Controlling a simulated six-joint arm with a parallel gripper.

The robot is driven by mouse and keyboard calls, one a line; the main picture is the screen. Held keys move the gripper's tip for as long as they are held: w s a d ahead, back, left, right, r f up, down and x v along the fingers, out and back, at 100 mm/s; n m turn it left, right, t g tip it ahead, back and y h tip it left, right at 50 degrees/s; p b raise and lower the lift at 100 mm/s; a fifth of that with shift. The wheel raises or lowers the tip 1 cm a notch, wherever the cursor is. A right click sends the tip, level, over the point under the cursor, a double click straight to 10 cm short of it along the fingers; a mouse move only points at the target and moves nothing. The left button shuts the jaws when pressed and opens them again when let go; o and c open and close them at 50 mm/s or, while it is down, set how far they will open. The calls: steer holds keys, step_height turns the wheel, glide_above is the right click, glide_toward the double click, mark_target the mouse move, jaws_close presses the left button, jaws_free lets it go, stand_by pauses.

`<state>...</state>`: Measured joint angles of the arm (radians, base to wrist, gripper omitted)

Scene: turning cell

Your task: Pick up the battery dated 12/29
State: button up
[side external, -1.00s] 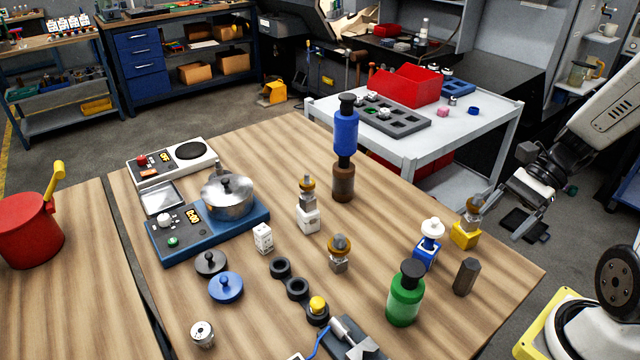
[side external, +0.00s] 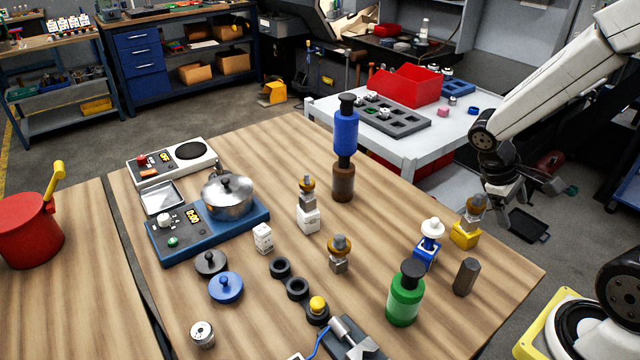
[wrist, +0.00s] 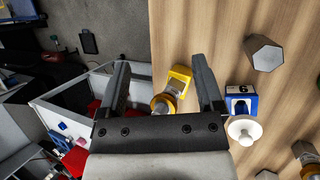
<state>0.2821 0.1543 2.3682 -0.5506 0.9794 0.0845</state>
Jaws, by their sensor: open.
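No date 12/29 is legible in either view, so I cannot tell which thing is that battery. A small white cylinder with a metallic top (side external: 202,333) stands at the table's near left; its marking is too small to read. My gripper (side external: 507,215) is beside the table's right edge in the side view, above and behind the yellow block (side external: 465,234). In the wrist view my gripper (wrist: 161,68) is open and empty. The yellow block (wrist: 181,78) and its knobbed top show between and below the fingers; they look apart from it.
A blue block with a white knob (side external: 427,255), a dark hexagonal post (side external: 466,277) and a green bottle (side external: 405,300) stand near the right edge. The white cart (side external: 480,135) holds a grey tray (side external: 412,127) and red bin (side external: 400,85).

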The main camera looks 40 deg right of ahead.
steer(key=w+a+r+n+t+h, duration=0.2)
steer(key=w+a+n+t, duration=0.25)
steer(key=w+n, duration=0.45)
steer(key=w+a+r+n+t+h, duration=0.25)
steer(key=w+n+t, duration=0.35)
steer(key=w+n, duration=0.3)
steer(key=w+a+r+n+t+y, duration=0.1)
steer(key=w+a+n+t+y, duration=0.1)
steer(key=a+n+y, duration=0.5)
steer(key=w+a+r+n+t, duration=0.1)
steer(key=w+a+n+t, duration=0.15)
steer(key=a+n, duration=0.65)
steer(key=w+a+r+n+t+y, duration=0.2)
steer(key=a+n+t+y, duration=0.15)
steer(key=a, duration=0.85)
steer(key=shift+g, duration=0.35)
step_height(320, 180, down, 16)
steer(key=shift+d, duration=0.15)
steer(key=shift+m, duration=0.25)
